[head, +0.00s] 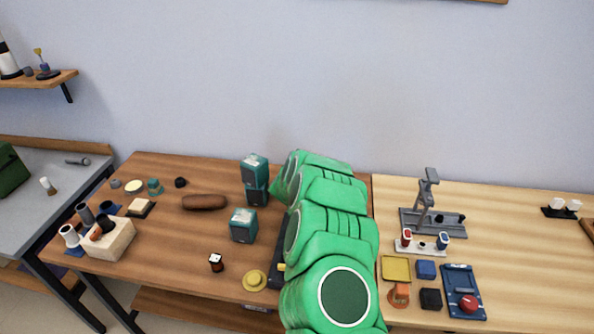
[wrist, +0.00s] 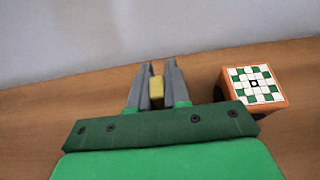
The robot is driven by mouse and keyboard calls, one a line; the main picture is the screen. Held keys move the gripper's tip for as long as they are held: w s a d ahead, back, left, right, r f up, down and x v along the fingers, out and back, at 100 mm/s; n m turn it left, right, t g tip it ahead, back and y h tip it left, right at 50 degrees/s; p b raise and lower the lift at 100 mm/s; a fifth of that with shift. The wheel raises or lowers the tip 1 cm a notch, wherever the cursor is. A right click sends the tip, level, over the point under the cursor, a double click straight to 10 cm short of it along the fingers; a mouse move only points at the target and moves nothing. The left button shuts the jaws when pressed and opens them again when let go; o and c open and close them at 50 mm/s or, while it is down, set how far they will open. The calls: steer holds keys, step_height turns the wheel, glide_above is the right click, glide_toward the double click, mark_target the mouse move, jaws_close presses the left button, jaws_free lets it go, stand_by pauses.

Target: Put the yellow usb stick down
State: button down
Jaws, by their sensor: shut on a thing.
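The yellow usb stick (wrist: 157,91) shows in the wrist view as a small yellow block between the two grey fingers of my gripper (wrist: 157,70). My gripper is shut on it. Brown wood lies behind and below it in that view; I cannot tell whether the stick touches the wood. In the head view my green arm covers the middle of the scene, and I cannot make out the gripper there.
An orange cube with a green-and-white patterned top (wrist: 256,86) stands close right of my gripper. On the brown table (head: 170,245) stand teal boxes (head: 243,225), a brown roll (head: 204,202) and a yellow round thing (head: 254,281). A lighter table (head: 510,250) with trays adjoins at right.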

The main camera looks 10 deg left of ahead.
steer(key=shift+f, duration=0.25)
steer(key=shift+f, duration=0.1)
steer(key=c, duration=1.1)
jaws_free()
steer(key=shift+s, duration=0.1)
steer(key=shift+v, duration=5.95)
